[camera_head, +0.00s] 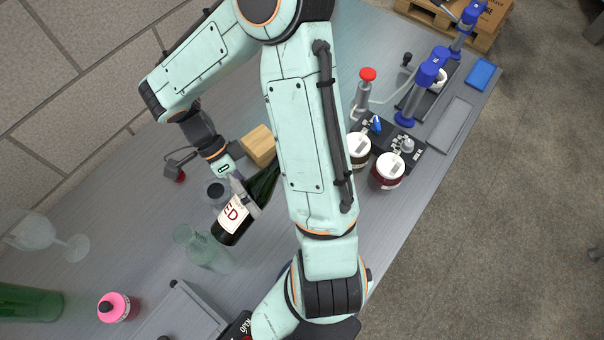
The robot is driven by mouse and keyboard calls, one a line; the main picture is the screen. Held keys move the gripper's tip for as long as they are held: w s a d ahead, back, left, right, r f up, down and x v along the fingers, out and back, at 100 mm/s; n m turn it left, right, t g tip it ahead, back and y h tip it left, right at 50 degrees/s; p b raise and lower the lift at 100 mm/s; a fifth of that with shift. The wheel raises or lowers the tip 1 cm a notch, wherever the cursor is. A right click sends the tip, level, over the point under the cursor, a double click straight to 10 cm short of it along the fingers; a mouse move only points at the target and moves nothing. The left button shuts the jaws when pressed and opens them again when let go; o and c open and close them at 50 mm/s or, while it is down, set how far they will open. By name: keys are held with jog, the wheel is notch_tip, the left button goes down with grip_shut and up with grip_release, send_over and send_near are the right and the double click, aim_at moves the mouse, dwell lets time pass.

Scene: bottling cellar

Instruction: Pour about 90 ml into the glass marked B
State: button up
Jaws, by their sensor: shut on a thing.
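My gripper (240,188) is shut on a dark green bottle (265,185) with a white label reading "RED". The bottle is held at a slant, its broad labelled end toward the lower left. Its upper right end goes out of sight behind my arm. A clear tumbler (206,250) is just below and left of the bottle's broad end. A clear stemmed glass (48,236) is at the far left. I cannot read a letter B on either glass, and I cannot tell whether they hold liquid.
A wooden block (258,145) is beside my gripper. A pink-capped container (116,307) and a green bottle (28,302) are at lower left, near a grey box (182,316). Two labelled jars (387,171) and a red-topped pump (366,78) are right of my arm. Bare table lies left of the tumbler.

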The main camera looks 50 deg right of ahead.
aim_at(264, 193)
jog(key=shift+h, duration=0.5)
jog(key=f, duration=0.8)
jog(key=shift+s+d+f+b, duration=0.1)
jog(key=shift+d+f+b, duration=0.1)
jog(key=shift+b, duration=0.15)
jog(key=d+h, duration=0.1)
jog(key=r+m+h, duration=0.1)
jog(key=h, duration=0.1)
jog(key=shift+d+m+g+b, duration=0.3)
jog(key=shift+d+b, duration=0.1)
jog(key=shift+r+m+h, duration=0.25)
jog(key=shift+m+h, duration=0.15)
jog(key=shift+h, duration=0.4)
jog(key=shift+s+d+r+m+g+h+b, duration=0.1)
jog(key=shift+r+m+g+h+b, duration=0.25)
jog(key=shift+r+h, duration=0.4)
jog(key=shift+w+d+r+m+g+h+b, duration=0.1)
jog(key=shift+r+m+g+h+b, duration=0.3)
jog(key=shift+r+h, duration=0.4)
jog(key=shift+s+d+r+m+g+h+b, duration=0.2)
jog(key=shift+r+m+h, duration=0.3)
jog(key=shift+r, duration=0.4)
